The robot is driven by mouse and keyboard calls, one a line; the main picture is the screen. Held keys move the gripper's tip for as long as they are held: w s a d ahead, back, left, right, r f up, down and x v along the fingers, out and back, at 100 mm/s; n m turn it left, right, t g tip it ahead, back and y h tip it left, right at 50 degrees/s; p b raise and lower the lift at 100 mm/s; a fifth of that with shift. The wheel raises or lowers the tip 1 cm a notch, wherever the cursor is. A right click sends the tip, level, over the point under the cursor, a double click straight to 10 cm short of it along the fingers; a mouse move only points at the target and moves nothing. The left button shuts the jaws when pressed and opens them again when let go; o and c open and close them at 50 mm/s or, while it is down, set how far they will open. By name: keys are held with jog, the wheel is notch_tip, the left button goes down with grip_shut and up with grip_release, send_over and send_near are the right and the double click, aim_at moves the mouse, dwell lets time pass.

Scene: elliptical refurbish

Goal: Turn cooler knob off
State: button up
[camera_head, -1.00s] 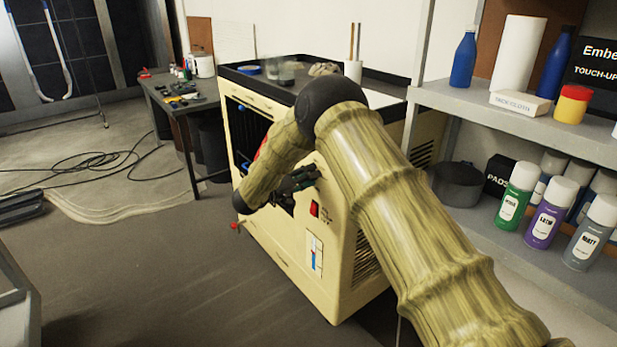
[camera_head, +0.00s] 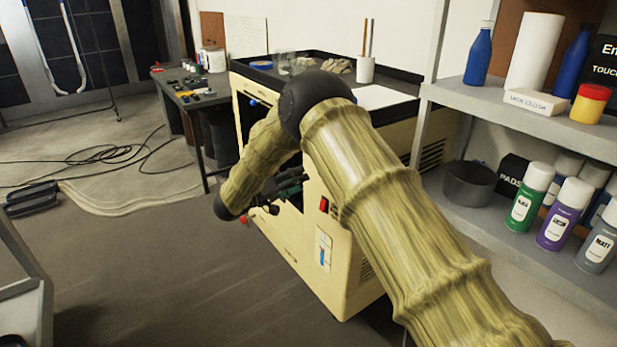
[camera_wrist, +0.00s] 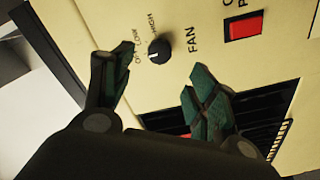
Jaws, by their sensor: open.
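The cream cooler cabinet (camera_head: 300,250) stands in the middle of the head view, partly hidden by my arm. In the wrist view its panel (camera_wrist: 215,15) shows a black fan knob (camera_wrist: 160,50) with OFF, LOW and HIGH marks around it. The knob's white mark points left, toward the OFF and LOW marks; I cannot tell which exactly. My gripper (camera_wrist: 163,63) is open and empty, its green-grey fingertips on either side of the knob in the picture. Contact with the knob is not visible. The gripper is partly hidden in the head view (camera_head: 288,187).
A red switch (camera_wrist: 243,26) and dark vent slots (camera_wrist: 262,118) are near the knob. A grey shelf (camera_head: 520,117) with bottles and spray cans stands close on the right. A tool table (camera_head: 205,100) and floor cables (camera_head: 120,152) are at the back left. Floor in front is clear.

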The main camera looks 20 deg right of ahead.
jog(key=shift+v, duration=1.6)
jog(key=s+d+f+n+t+y+p, duration=0.2)
jog(key=s+f+t+y, duration=0.1)
jog(key=f, duration=0.4)
jog(key=s+d+f+n+t+y+p, duration=0.2)
jog(key=s+f+y, duration=0.15)
jog(key=f, duration=0.35)
jog(key=s+d+f+g+y+p, duration=0.25)
jog(key=s+f+y, duration=0.35)
jog(key=s+f, duration=0.7)
jog(key=s+r+m+g+y+p, duration=0.1)
jog(key=s+g+y+p, duration=0.3)
jog(key=s, duration=3.6)
jog(key=g, duration=0.4)
jog(key=shift+m+g+y, duration=0.35)
jog(key=shift+m, duration=0.05)
jog(key=shift+c, duration=0.3)
